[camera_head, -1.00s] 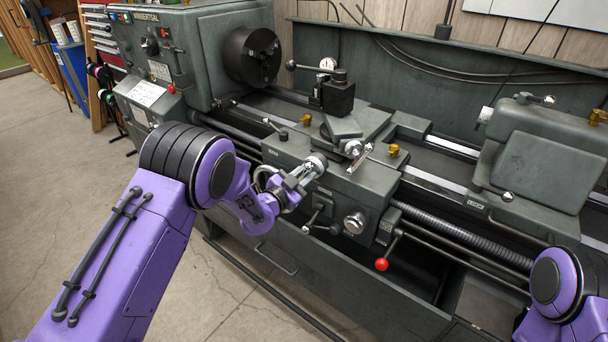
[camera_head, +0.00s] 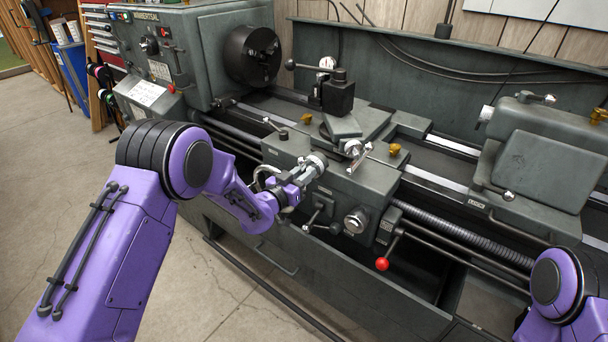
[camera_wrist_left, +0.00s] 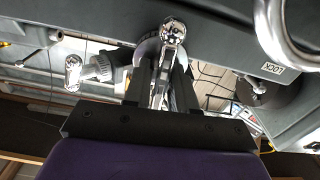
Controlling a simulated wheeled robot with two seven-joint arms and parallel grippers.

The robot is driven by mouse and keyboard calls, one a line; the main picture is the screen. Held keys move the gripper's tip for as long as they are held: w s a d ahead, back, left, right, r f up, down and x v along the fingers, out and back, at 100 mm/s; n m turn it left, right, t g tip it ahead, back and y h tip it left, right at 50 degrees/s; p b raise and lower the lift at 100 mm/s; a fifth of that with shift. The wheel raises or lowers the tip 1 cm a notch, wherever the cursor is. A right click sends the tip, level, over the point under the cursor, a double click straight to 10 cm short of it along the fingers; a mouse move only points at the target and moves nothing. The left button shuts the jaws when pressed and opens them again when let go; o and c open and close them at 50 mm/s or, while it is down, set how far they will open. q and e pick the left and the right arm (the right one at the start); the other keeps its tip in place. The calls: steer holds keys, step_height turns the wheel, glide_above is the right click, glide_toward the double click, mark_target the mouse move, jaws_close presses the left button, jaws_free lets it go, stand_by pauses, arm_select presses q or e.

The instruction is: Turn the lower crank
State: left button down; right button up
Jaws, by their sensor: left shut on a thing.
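My left gripper (camera_head: 298,182) is at the front of the lathe carriage, shut on a chrome crank handle (camera_head: 312,165) at the carriage's front face. In the left wrist view the dark fingers (camera_wrist_left: 160,88) close around the handle, with its chrome ball end (camera_wrist_left: 173,31) showing beyond them. An upper crank (camera_head: 358,153) with a bar handle sits above and to the right, apart from the gripper. The crank's hub is partly hidden by the gripper. My right gripper is out of view; only part of that arm shows at the lower right.
A chrome handwheel rim (camera_head: 264,175) curves just left of the gripper. A small lever (camera_head: 316,215) and a round chrome knob (camera_head: 355,221) are below on the apron. A red-knobbed lever (camera_head: 382,264) hangs at right. Open floor (camera_head: 60,180) lies to the left.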

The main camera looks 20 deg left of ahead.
arm_select(q)
steer(key=n, duration=0.4)
steer(key=shift+a, duration=0.1)
steer(key=shift+n, duration=1.8)
steer(key=shift+n, duration=0.3)
steer(key=c, duration=1.2)
jaws_free()
steer(key=shift+o, duration=0.2)
steer(key=b+v, duration=0.2)
steer(key=v, duration=0.8)
steer(key=shift+s+b, duration=0.25)
steer(key=shift+b, duration=0.15)
